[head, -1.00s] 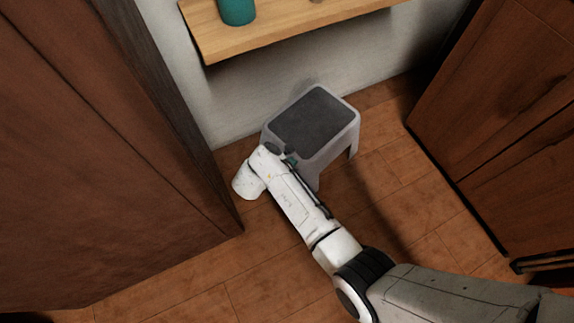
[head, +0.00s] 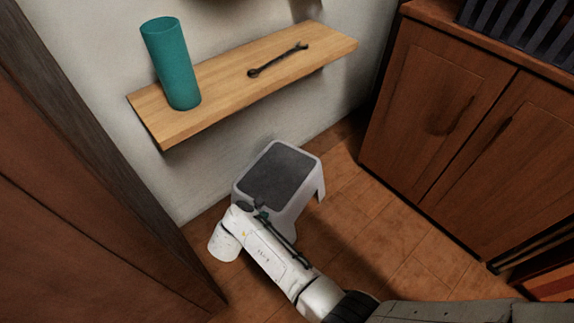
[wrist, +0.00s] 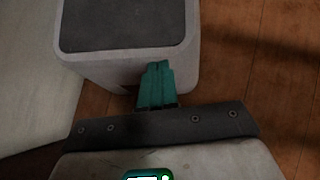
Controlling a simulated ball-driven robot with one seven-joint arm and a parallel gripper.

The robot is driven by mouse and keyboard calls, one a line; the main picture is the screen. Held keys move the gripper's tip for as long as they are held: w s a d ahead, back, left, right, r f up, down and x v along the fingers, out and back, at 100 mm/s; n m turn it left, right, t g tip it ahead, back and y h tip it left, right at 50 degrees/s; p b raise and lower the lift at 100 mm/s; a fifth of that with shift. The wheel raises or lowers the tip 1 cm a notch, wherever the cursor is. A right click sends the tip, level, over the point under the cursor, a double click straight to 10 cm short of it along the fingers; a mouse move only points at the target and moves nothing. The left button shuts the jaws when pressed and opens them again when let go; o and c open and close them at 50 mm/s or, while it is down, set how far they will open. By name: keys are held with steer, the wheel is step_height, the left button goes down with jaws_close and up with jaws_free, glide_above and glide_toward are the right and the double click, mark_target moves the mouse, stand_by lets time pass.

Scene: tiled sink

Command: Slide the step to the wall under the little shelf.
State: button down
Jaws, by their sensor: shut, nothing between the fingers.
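The step (head: 278,175), a light grey stool with a dark grey top, stands upright on the floor, close to the pale wall and below the little wooden shelf (head: 225,88). Whether its far side touches the wall is hidden. In the wrist view the step (wrist: 125,28) fills the upper left. My gripper (wrist: 156,72) is shut and empty, its green fingertips at the step's near side, apparently against it. In the head view my arm's end mostly hides the gripper at the step's lower left.
A teal cylinder (head: 172,65) and a dark wrench (head: 278,60) are on the shelf. A brown cabinet (head: 455,120) stands at the right and a brown wood panel (head: 85,190) at the left. Tiled floor (head: 385,240) is clear right of the step.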

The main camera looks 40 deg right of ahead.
step_height(320, 180, up, 3)
steer(key=p, duration=0.2)
glide_above(290, 173)
steer(key=shift+s+f+b, duration=0.1)
steer(key=shift+b, duration=0.2)
